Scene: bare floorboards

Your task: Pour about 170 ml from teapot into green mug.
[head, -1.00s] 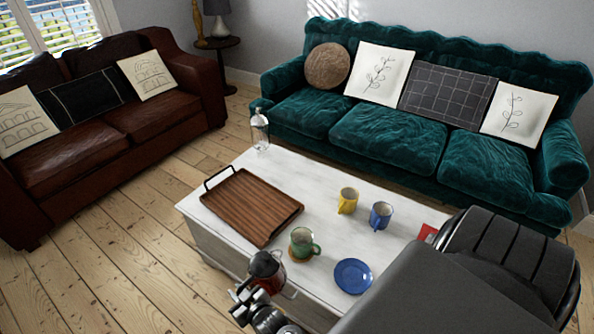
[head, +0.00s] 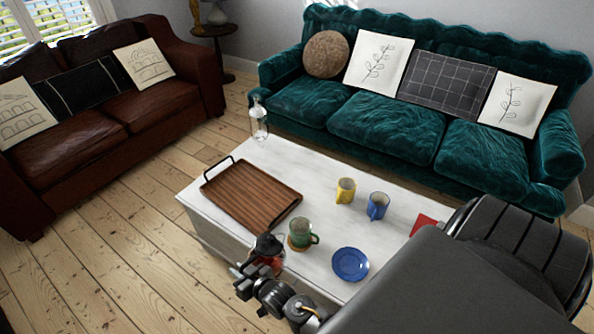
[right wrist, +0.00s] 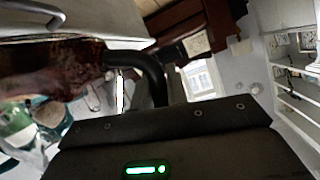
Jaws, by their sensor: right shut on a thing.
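The green mug (head: 302,232) stands upright on a round orange-brown coaster (head: 291,246) near the front edge of the white table. The teapot (head: 275,262), reddish glass with a black lid, is held just in front and left of the mug, its lower part hidden by my gripper. My right gripper (head: 252,280) is shut on the teapot's black handle (right wrist: 152,68). In the right wrist view the teapot's dark red body (right wrist: 60,70) shows at left, with green of the mug (right wrist: 15,122) below it. I cannot make out a stream or the mug's fill level. My left gripper is not in view.
The blue plate lies close right of the green mug.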

